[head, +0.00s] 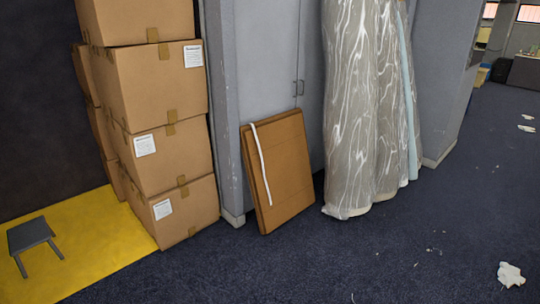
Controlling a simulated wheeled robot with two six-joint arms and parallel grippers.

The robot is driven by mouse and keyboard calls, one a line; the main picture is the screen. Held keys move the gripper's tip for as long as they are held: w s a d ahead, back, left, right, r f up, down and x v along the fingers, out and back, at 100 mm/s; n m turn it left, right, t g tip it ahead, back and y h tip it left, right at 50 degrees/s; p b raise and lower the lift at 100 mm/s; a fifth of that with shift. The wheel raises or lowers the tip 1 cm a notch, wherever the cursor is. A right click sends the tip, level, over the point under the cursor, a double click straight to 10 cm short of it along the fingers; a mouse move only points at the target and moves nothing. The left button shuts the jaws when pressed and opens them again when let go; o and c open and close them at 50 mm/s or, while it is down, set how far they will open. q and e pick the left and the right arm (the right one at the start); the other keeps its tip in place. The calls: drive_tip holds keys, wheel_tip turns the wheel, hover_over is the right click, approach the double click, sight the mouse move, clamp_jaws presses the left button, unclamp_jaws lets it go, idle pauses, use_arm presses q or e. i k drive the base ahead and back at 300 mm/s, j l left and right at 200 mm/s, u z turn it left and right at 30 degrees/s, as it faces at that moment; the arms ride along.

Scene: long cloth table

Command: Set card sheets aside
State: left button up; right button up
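Flat brown card sheets (285,175) stand tilted on the floor in the head view, leaning against a grey cabinet. They look like a thin stack, but I cannot tell how many sheets there are. A white strip (261,163) hangs over the upper left edge and runs down the front face. Neither of my grippers can be made out in this view, and no arm reaches the sheets. No table shows.
Stacked cardboard boxes (165,158) stand left of the cabinet (263,60). Plastic-wrapped rolls (362,110) stand right of the sheets. A small dark two-legged object (31,234) is over the yellow floor area (95,240). The dark carpet is mostly clear, with white scraps (510,274) at right.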

sight(275, 151)
drive_tip(key=i+l, duration=0.2)
drive_tip(key=i, duration=0.3)
drive_tip(key=i+l, duration=0.2)
drive_tip(key=i, duration=0.3)
drive_tip(key=i+l, duration=0.2)
drive_tip(key=i, duration=0.25)
